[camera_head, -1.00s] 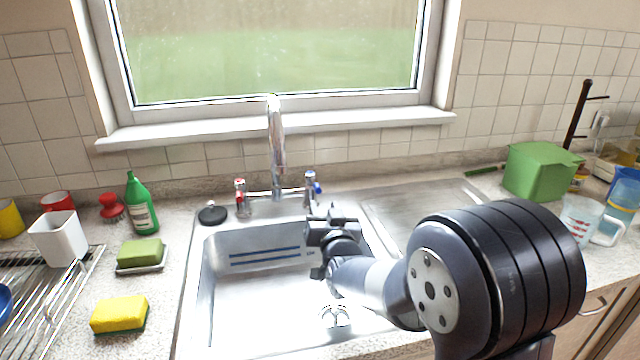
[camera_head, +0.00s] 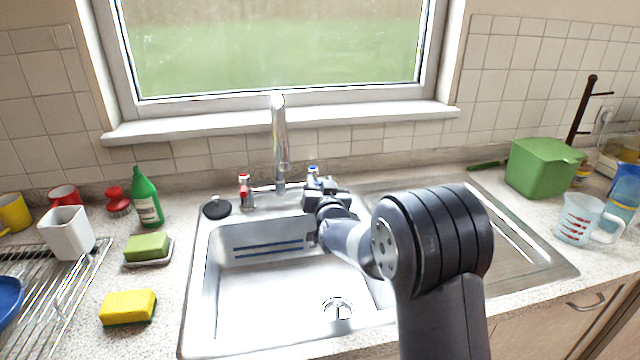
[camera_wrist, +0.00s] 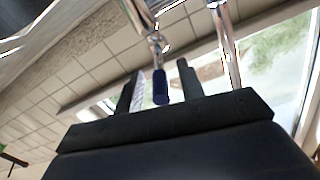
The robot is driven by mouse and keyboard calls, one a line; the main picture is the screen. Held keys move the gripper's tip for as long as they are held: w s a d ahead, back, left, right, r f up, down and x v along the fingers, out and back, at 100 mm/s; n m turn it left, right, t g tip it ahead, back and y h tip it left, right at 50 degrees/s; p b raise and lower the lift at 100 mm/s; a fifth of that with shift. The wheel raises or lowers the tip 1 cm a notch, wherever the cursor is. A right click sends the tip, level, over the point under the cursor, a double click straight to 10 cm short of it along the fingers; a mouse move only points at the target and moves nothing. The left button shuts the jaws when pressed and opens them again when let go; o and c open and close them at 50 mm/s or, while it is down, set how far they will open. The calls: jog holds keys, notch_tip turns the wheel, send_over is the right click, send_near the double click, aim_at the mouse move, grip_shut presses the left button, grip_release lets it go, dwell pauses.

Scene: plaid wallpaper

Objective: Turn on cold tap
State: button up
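The cold tap is the blue-marked tap (camera_head: 312,171) at the right of the chrome spout (camera_head: 279,140). Its blue lever (camera_wrist: 160,90) shows in the wrist view, between the two dark fingers of my gripper (camera_wrist: 158,88). The fingers are apart, one on each side of the lever, and I cannot tell whether either touches it. In the head view my gripper (camera_head: 325,190) is right at the cold tap and hides its lower part. The red-marked hot tap (camera_head: 244,188) stands to the left of the spout.
The steel sink basin (camera_head: 265,290) lies below my arm, with a drainer (camera_head: 500,250) to the right. A black plug (camera_head: 217,208) lies at the left rim. A green bottle (camera_head: 146,198), sponge (camera_head: 128,307) and soap (camera_head: 147,247) stand left. A green box (camera_head: 543,168) is at right.

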jog(key=shift+c, duration=0.3)
grip_shut()
jog(key=shift+d+y+b, duration=0.1)
jog(key=shift+y+b, duration=0.2)
jog(key=shift+b, duration=0.35)
jog(key=shift+d+n+y+b, duration=0.1)
jog(key=shift+n+y+b, duration=0.2)
jog(key=shift+n+b, duration=0.1)
jog(key=n+g+y+p, duration=0.1)
jog(key=w+d+n+g+y+p, duration=0.1)
jog(key=y, duration=0.1)
jog(key=d+n+y+p, duration=0.1)
jog(key=y+p, duration=0.1)
jog(key=shift+w+d+r+n+g, duration=0.25)
jog(key=shift+r+n+g, duration=0.05)
jog(key=shift+g, duration=0.1)
